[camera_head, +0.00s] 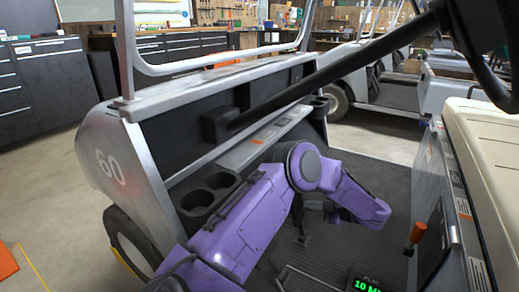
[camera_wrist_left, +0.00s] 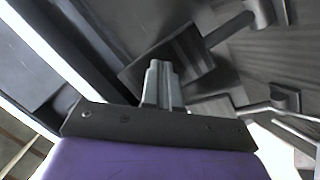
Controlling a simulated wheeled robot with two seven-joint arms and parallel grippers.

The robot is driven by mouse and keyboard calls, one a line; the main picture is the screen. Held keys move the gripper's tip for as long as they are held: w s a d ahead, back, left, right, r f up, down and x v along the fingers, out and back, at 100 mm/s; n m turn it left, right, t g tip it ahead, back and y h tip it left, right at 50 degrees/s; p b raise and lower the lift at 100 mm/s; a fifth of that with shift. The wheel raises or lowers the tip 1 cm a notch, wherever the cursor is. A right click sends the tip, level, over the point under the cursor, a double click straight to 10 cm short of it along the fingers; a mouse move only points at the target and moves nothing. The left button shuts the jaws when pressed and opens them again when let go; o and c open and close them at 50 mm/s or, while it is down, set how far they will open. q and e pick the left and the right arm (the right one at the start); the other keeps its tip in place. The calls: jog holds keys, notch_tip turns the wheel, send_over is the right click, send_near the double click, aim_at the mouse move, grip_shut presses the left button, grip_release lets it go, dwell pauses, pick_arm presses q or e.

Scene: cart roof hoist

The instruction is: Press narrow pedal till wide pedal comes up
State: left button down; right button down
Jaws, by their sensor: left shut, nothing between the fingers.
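My left gripper (camera_wrist_left: 163,82) is shut and empty in the left wrist view. Its fingertips overlap a dark ribbed pedal plate (camera_wrist_left: 190,50) on a stem; I cannot tell whether they touch it. Other dark pedal parts (camera_wrist_left: 284,99) show to the right of the fingers. I cannot tell for certain which pedal is narrow and which is wide. In the head view my purple left arm reaches into the cart's footwell and hides most of the pedal area. A small dark pedal part (camera_head: 303,239) shows below the arm. My right gripper is not in view.
The cart's dashboard (camera_head: 228,155) with cup holders (camera_head: 195,201) borders the arm on the left. The steering column (camera_head: 330,72) crosses above it. An orange-handled lever (camera_head: 417,233) and the pale seat (camera_head: 488,135) stand at right. The ribbed floor (camera_head: 385,180) is partly clear.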

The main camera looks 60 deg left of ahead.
aim_at(300, 204)
pick_arm(q)
jog(key=shift+s+r+p+x, duration=0.15)
jog(key=shift+p+x, duration=0.1)
jog(key=shift+x, duration=0.7)
jog(key=shift+s+r+p+x, duration=0.1)
jog(key=shift+s+p+x, duration=0.15)
jog(key=shift+x, duration=0.75)
dwell(0.9)
jog(key=shift+w+d, duration=0.1)
jog(key=shift+d, duration=0.05)
jog(key=w+p+v, duration=0.1)
jog(key=v, duration=0.6)
jog(key=shift+f, duration=0.4)
jog(key=shift+r, duration=0.1)
